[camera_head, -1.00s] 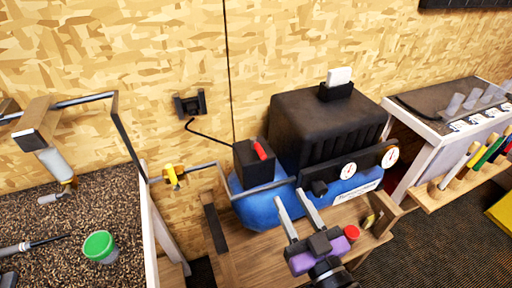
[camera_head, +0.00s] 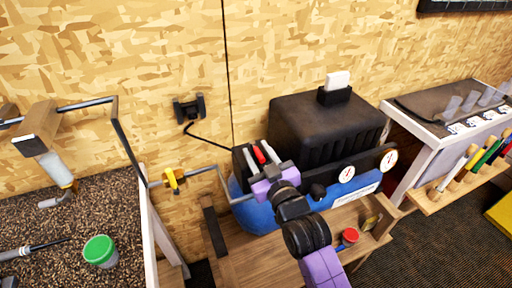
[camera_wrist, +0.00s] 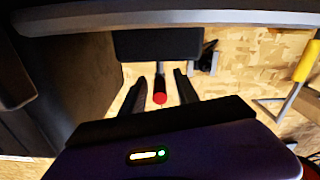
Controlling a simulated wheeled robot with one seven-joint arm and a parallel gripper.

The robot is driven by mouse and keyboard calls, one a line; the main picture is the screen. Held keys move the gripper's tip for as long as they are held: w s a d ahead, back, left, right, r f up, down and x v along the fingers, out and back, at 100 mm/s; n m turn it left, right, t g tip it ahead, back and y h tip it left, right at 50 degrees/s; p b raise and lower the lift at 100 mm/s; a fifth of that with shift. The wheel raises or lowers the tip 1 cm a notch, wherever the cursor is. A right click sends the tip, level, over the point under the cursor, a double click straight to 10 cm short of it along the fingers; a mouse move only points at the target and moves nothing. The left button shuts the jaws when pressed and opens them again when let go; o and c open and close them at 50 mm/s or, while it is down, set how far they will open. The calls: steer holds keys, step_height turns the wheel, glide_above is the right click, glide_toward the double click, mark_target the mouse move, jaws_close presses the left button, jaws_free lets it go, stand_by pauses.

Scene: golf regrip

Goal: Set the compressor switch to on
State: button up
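The compressor is a blue tank (camera_head: 258,218) with a black ribbed housing (camera_head: 325,130), on a wooden stand. A black switch box (camera_head: 240,160) sits at its left end with a red lever (camera_head: 259,154) on it. My gripper (camera_head: 260,157) is at the switch box, its two fingers apart, one on each side of the red lever. In the wrist view the round red lever end (camera_wrist: 160,98) shows between the two dark fingers (camera_wrist: 160,92), with a gap on each side. The palm hides part of the switch box in the head view.
Two gauges (camera_head: 347,173) and a black knob are on the compressor's front. A yellow-handled valve (camera_head: 173,180) on a pipe is at left. A green-lidded cup (camera_head: 100,250) stands on the speckled bench. A red-topped item (camera_head: 350,236) is on the stand.

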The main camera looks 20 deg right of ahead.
steer(key=shift+w, duration=0.7)
jaws_close()
stand_by(1.0)
